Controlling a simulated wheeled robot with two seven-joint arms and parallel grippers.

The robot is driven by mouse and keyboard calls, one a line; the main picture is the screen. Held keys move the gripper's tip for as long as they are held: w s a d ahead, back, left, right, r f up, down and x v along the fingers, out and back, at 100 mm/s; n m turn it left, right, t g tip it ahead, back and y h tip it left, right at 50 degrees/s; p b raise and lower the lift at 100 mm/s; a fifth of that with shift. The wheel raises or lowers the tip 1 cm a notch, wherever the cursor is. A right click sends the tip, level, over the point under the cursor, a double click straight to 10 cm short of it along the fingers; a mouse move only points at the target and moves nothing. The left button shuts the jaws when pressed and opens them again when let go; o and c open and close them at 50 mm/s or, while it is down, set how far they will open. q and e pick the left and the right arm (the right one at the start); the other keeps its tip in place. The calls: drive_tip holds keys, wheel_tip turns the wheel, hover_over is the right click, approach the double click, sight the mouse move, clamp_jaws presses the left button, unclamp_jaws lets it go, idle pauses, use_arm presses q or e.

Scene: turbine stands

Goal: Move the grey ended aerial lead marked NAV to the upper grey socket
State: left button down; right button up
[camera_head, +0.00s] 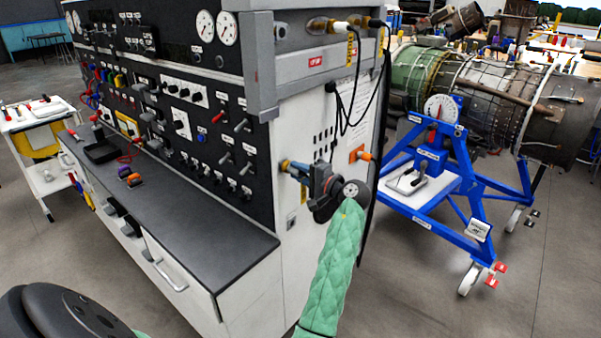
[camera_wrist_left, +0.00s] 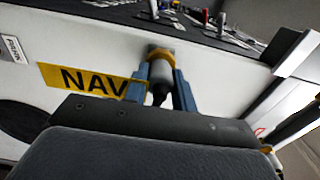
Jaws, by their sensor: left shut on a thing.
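My left gripper (camera_head: 296,171) is at the side panel of the console, at the end of the green-sleeved arm. In the left wrist view its blue fingers (camera_wrist_left: 162,88) are shut on a grey lead end (camera_wrist_left: 161,73). A brassy fitting (camera_wrist_left: 160,54) shows at the far end of it, against the white panel; I cannot tell whether it is seated. A yellow tag marked NAV (camera_wrist_left: 85,79) lies to the left of the fingers. Higher on the panel a brassy socket (camera_head: 317,25) and a white lead end (camera_head: 341,27) show. My right gripper is not seen.
Black cables (camera_head: 338,118) hang down the panel from the upper fittings. An orange fitting (camera_head: 361,155) sticks out right of my gripper. The console's dark worktop (camera_head: 190,235) lies to the left. A blue turbine stand (camera_head: 455,215) stands to the right, with open floor before it.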

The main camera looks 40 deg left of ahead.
use_arm(q)
drive_tip(key=shift+a+r, duration=0.3)
drive_tip(key=shift+r, duration=0.05)
drive_tip(key=c, duration=1.5)
unclamp_jaws()
drive_tip(key=o, duration=0.4)
drive_tip(key=shift+a+f, duration=0.1)
drive_tip(key=shift+a, duration=0.1)
drive_tip(key=shift+o, duration=0.2)
drive_tip(key=shift+f, duration=0.15)
drive_tip(key=shift+f, duration=0.1)
drive_tip(key=shift+a, duration=0.1)
drive_tip(key=shift+o, duration=0.8)
drive_tip(key=shift+d, duration=0.2)
